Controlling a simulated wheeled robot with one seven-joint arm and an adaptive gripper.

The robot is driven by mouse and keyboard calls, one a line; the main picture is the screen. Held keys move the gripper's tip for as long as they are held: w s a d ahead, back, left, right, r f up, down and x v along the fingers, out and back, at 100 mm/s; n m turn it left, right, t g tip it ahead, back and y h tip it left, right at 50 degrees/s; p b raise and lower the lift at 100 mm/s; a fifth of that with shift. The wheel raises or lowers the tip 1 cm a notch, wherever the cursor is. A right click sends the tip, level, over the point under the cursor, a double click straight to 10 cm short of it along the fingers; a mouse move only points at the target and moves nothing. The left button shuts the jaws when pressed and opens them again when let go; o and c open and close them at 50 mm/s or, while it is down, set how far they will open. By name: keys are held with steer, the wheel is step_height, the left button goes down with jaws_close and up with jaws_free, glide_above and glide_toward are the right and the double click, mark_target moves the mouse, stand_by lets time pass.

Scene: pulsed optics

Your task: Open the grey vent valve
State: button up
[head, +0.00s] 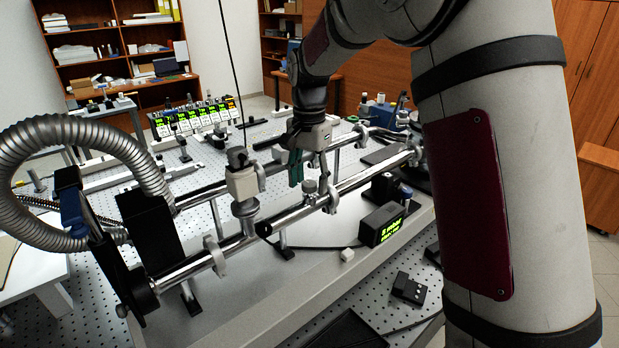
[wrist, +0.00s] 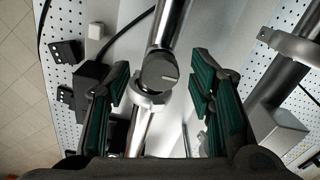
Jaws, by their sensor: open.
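The grey vent valve (wrist: 157,74) is a small round grey knob with a short pale mark on its face. It sits on a shiny metal tube (wrist: 142,130), above a light ring collar (wrist: 150,103). In the head view the valve (head: 310,187) stands on the tube just below my gripper (head: 304,168). In the wrist view my gripper (wrist: 160,66) is open, with green-padded fingers on the left and right of the valve. Gaps show on both sides, and the fingers look apart from the knob.
A black box with a green display (head: 382,225) and a white cube (head: 347,255) are to the right of the tube. Another grey fitting (head: 243,185) rises from the tube on the left. A corrugated hose (head: 85,125) arches at the far left. A second tube (wrist: 278,82) runs at right.

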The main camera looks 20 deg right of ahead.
steer(key=c, duration=1.2)
steer(key=shift+o, duration=0.2)
steer(key=shift+n, duration=0.4)
steer(key=n, duration=1.2)
steer(key=shift+n, duration=2.6)
